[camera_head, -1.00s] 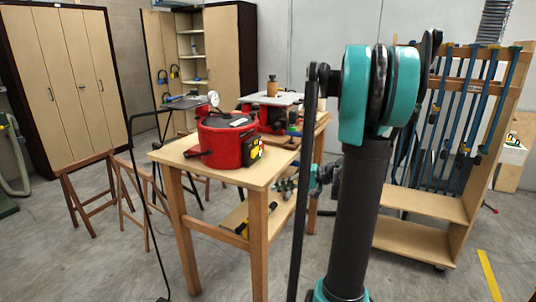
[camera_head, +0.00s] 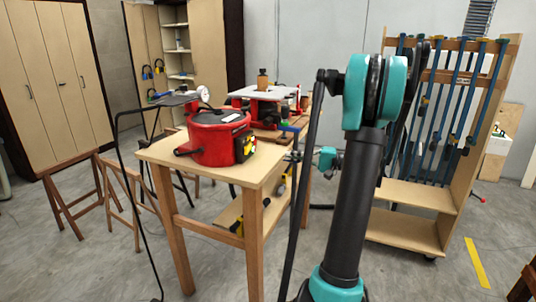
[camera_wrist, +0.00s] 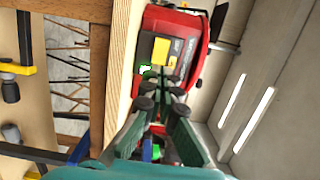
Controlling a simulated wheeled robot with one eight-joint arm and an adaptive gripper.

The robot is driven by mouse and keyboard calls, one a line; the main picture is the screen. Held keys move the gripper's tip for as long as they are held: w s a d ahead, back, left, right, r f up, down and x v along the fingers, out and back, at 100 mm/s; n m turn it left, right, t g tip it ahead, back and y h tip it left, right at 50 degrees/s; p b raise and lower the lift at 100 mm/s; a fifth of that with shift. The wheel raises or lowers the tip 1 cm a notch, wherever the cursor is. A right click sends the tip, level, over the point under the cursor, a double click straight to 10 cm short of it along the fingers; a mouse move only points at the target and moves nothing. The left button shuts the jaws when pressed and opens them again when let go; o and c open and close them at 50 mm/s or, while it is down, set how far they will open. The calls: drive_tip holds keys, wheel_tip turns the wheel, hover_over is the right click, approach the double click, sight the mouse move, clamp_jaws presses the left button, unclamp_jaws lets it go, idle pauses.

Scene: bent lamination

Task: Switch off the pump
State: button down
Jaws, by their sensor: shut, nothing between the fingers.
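The pump is a red round unit (camera_head: 208,138) with a gauge, standing on a wooden table. Its black control box with a yellow part (camera_head: 245,146) faces right, toward my gripper. In the wrist view the pump (camera_wrist: 203,30) lies on its side in the picture. Its black panel (camera_wrist: 172,62) shows a yellow plate and a small bright green spot (camera_wrist: 146,71) near the table side. My gripper (camera_wrist: 160,95) is shut and empty, its fingertips pointing at the panel. In the head view my gripper (camera_head: 293,156) is right of the control box, with a visible gap.
The wooden table (camera_head: 165,152) has a lower shelf with tools. A red machine (camera_head: 270,105) stands on a bench behind. A clamp rack (camera_head: 415,195) stands at the right. A black bent stand (camera_head: 118,150) and wooden trestles (camera_head: 70,195) are at the left.

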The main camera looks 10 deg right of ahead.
sight(248, 151)
drive_tip(key=x, duration=1.3)
drive_tip(key=shift+w+a, duration=0.15)
drive_tip(key=shift+a, duration=0.15)
drive_tip(key=shift+a+m+t+h, duration=0.4)
drive_tip(key=shift+a+m+t, duration=0.1)
drive_tip(key=shift+t, duration=0.2)
drive_tip(key=shift+d, duration=0.15)
